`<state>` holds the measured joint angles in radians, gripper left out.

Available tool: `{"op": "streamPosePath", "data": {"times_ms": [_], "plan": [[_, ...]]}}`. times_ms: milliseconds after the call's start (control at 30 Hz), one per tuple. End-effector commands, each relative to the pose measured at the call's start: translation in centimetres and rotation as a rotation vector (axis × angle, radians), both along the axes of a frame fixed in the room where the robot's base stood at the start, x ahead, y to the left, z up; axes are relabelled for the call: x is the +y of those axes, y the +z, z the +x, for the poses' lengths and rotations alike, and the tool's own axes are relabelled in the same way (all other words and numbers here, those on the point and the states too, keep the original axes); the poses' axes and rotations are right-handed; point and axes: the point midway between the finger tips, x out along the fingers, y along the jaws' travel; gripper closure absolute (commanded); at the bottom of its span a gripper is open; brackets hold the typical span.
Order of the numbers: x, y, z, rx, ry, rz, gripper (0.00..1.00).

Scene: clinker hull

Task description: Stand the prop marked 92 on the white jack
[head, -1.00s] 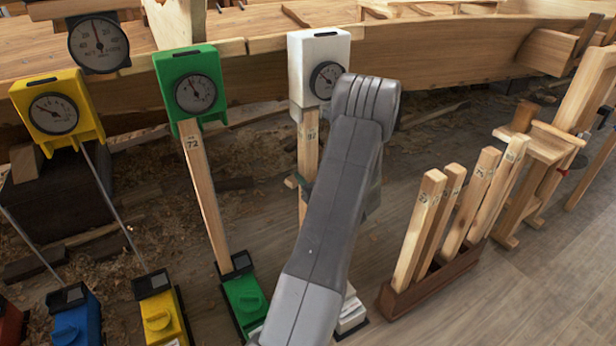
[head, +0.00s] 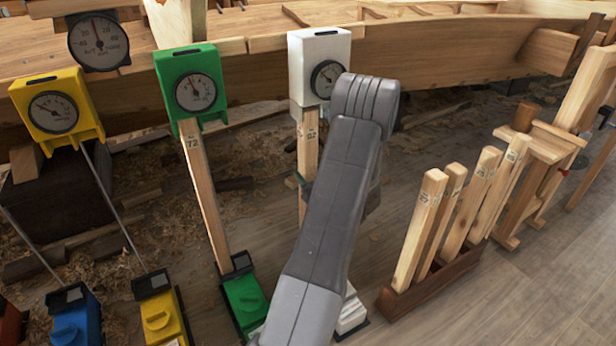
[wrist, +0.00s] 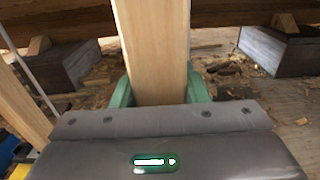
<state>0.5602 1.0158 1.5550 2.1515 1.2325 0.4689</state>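The white jack's head (head: 308,48) with its round dial stands against the hull, and part of its white base (head: 352,312) shows below my arm. A wooden prop (head: 308,140) stands upright under the white head; its small label seems to read 92. Its lower part is hidden behind my arm, so I cannot see its foot on the base. In the wrist view my gripper (wrist: 158,95) has its green fingers on both sides of this prop (wrist: 153,45), close against its edges. In the head view my gripper is mostly hidden behind my arm.
A green jack (head: 190,82) holds a prop marked 72 (head: 205,195) to the left. A yellow jack (head: 55,108) stands further left. A wooden rack (head: 430,288) with several props stands to the right, before a wooden trestle (head: 540,150).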

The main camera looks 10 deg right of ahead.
Motion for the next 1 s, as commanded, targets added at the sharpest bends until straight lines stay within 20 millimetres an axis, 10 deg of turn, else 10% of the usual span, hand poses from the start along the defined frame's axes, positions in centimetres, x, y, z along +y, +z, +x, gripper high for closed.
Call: {"op": "streamPosePath", "data": {"times_ms": [167,567,1000], "plan": [[0.0,0.1,0.0,-0.002,0.000,0.000,0.34],[-0.4,0.0,-0.8,0.003,-0.002,0.000,0.34],[-3.6,0.2,-9.5,0.002,-0.005,0.002,0.34]]}}
